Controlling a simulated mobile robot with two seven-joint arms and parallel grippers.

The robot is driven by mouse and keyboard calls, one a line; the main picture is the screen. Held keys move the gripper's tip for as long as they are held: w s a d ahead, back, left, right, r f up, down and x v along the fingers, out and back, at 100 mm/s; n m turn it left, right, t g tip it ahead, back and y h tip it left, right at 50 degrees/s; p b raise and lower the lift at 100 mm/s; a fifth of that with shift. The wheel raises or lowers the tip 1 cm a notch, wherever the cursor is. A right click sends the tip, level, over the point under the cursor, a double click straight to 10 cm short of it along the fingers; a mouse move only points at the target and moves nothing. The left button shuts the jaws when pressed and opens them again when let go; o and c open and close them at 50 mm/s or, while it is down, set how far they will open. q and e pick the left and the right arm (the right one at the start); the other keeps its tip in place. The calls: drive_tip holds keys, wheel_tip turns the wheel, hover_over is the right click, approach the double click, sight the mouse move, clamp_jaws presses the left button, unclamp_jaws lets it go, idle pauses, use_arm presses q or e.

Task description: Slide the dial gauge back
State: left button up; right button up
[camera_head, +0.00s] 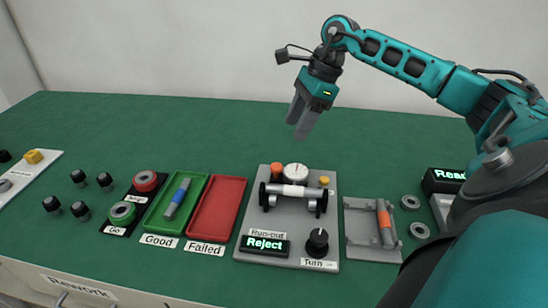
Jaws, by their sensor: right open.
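The dial gauge (295,172) has a round white face and stands at the back of the grey run-out fixture plate (328,236). A light-coloured shaft (297,191) lies across the black supports just in front of it. I cannot tell whether the gauge touches the shaft. My right gripper (300,125) hangs above the green table, behind and above the gauge. Its fingers point down, apart from everything, and it is empty. My left gripper is not in view.
Left are a red Failed tray (238,183) and a green Good tray (205,181) holding a blue-grey shaft. The back of the table is clear.

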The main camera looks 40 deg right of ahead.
sight(277, 166)
drive_tip(key=x, duration=1.1)
drive_tip(key=shift+c, duration=0.3)
clamp_jaws()
